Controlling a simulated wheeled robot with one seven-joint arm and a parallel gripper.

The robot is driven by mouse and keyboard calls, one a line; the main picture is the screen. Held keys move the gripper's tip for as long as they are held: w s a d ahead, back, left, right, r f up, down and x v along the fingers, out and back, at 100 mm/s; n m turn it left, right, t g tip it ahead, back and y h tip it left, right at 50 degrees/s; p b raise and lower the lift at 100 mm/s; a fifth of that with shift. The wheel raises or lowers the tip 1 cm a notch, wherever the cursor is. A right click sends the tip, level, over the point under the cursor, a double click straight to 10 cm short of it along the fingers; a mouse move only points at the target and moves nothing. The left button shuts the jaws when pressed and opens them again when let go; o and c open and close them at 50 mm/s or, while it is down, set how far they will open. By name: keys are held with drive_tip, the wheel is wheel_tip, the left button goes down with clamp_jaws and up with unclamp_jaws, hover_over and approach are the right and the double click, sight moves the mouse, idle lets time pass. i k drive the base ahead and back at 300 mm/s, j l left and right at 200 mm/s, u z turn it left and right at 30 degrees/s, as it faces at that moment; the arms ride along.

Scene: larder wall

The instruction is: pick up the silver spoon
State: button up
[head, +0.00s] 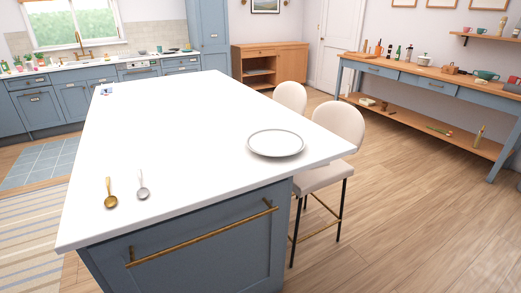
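The silver spoon (142,187) lies on the white island top, near its front left part. Its bowl points toward the front and its handle points away. A gold spoon (110,195) lies just to its left, apart from it and nearly parallel. My gripper is not in view.
The white island top (200,130) is mostly bare. A grey-rimmed plate (276,143) lies at its right side. Two pale chairs (338,122) stand along the right edge. A gold handle bar (200,235) juts from the blue island front. Wooden floor (400,220) is clear at right.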

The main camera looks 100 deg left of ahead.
sight(142, 193)
drive_tip(key=u, duration=3.3)
drive_tip(key=k, duration=0.9)
drive_tip(key=k+z, duration=0.1)
drive_tip(key=z, duration=0.3)
drive_tip(key=k+z, duration=0.1)
drive_tip(key=z, duration=0.35)
drive_tip(key=k+z, duration=0.1)
drive_tip(key=z, duration=0.3)
drive_tip(key=i+j+z, duration=0.1)
drive_tip(key=j, duration=1)
drive_tip(key=j+z, duration=0.1)
drive_tip(key=j, duration=1.05)
drive_tip(key=i+j, duration=0.1)
drive_tip(key=j, duration=2.8)
drive_tip(key=i+j, duration=0.1)
drive_tip(key=j, duration=0.15)
drive_tip(key=i+j, duration=0.1)
drive_tip(key=j, duration=0.2)
drive_tip(key=i+j, duration=0.15)
drive_tip(key=j, duration=0.1)
